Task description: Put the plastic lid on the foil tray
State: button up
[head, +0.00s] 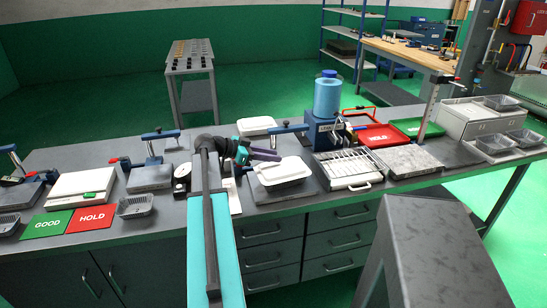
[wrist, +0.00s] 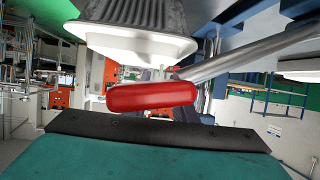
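A white plastic lid (head: 281,168) lies over the foil tray on a dark grey plate in the head view. In the wrist view, which looks upside down, the ribbed grey foil tray (wrist: 135,12) has the white lid (wrist: 140,45) over its rim. I cannot tell whether the lid is pressed down all round. My purple gripper (head: 266,154) is just left of and above the lid. A red handle (wrist: 152,96) on a metal rod is close in front of my gripper in the wrist view. Whether the fingers are open or shut around it does not show clearly.
A blue clamp stand (head: 290,129) is behind the tray. A white lid-like piece (head: 256,126) lies behind my gripper. A rack of strips (head: 348,166) is to the right. A grey tray (head: 136,206) and GOOD (head: 47,223) and HOLD (head: 92,218) cards are at left.

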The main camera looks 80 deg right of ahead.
jog(key=b+v, duration=0.2)
jog(key=v, duration=0.9)
jog(key=shift+w, duration=0.1)
jog(key=shift+w+a+r, duration=0.35)
jog(key=shift+w+a, duration=0.05)
jog(key=shift+w, duration=0.1)
jog(key=shift+r, duration=0.1)
